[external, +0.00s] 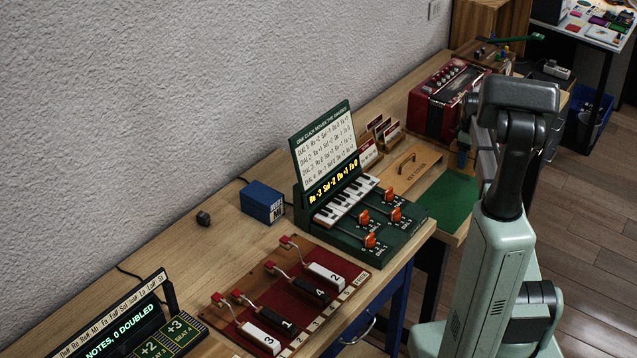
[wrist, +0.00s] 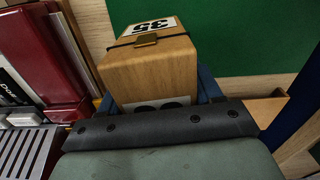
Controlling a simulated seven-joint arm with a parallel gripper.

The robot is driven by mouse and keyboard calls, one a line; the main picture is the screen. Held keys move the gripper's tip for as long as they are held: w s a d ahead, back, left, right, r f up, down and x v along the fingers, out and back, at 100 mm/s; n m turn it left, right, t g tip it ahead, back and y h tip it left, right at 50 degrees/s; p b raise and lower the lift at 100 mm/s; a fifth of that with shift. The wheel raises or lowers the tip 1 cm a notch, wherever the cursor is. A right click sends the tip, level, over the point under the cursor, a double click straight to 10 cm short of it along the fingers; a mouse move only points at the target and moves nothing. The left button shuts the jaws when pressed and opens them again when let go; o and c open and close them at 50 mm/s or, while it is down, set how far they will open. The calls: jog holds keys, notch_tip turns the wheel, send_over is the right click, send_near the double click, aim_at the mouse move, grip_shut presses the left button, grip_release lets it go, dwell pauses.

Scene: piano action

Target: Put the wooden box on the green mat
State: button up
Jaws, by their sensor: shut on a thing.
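The wooden box (wrist: 150,70) is light wood with a dark band, a small clasp and a white label reading "35". It sits between the blue fingers of my gripper (wrist: 160,88), which is shut on it. The green mat (wrist: 235,35) lies beyond and to the right of the box in the wrist view. In the external view, the mat (external: 452,203) lies on the bench beside my arm.
The red accordion (external: 438,101) stands close by and fills the left of the wrist view (wrist: 38,55). A wooden panel with a handle (external: 411,168) and card racks (external: 380,138) lie left of the mat. A green keyboard device (external: 395,240) stands nearer the camera.

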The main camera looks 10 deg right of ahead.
jog(key=shift+f, duration=1.8)
jog(key=o, duration=1.2)
jog(key=shift+f, duration=0.15)
notch_tip(320, 180, up, 12)
jog(key=shift+r, duration=0.2)
